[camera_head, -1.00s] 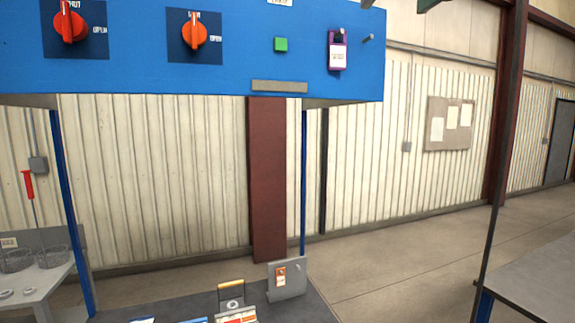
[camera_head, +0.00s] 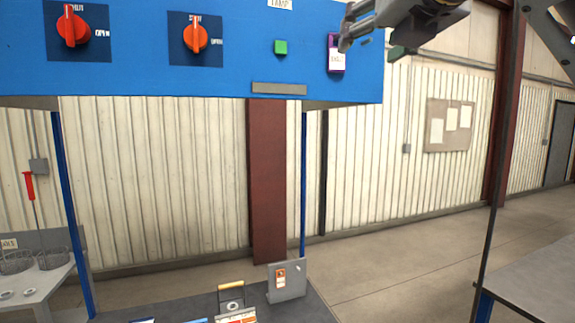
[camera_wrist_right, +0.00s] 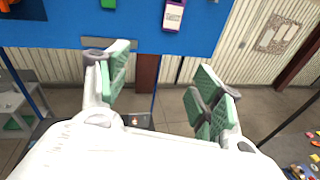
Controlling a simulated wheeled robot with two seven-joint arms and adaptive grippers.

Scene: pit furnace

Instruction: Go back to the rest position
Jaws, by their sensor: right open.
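My right gripper (camera_head: 362,42) is at the top right of the head view, in front of the right end of the blue panel (camera_head: 140,80). Its fingers partly cover the purple lock (camera_head: 336,60). In the right wrist view the gripper (camera_wrist_right: 165,95) is open, its green-padded fingers wide apart with nothing between them. My left gripper is in neither view.
The panel bears two red-orange knobs (camera_head: 72,27) (camera_head: 195,36) and a green button (camera_head: 280,47). Below stands a dark table (camera_head: 315,308) with a grey upright plate (camera_head: 288,281). A table with baskets (camera_head: 52,258) is at left, a grey table (camera_head: 535,275) at right.

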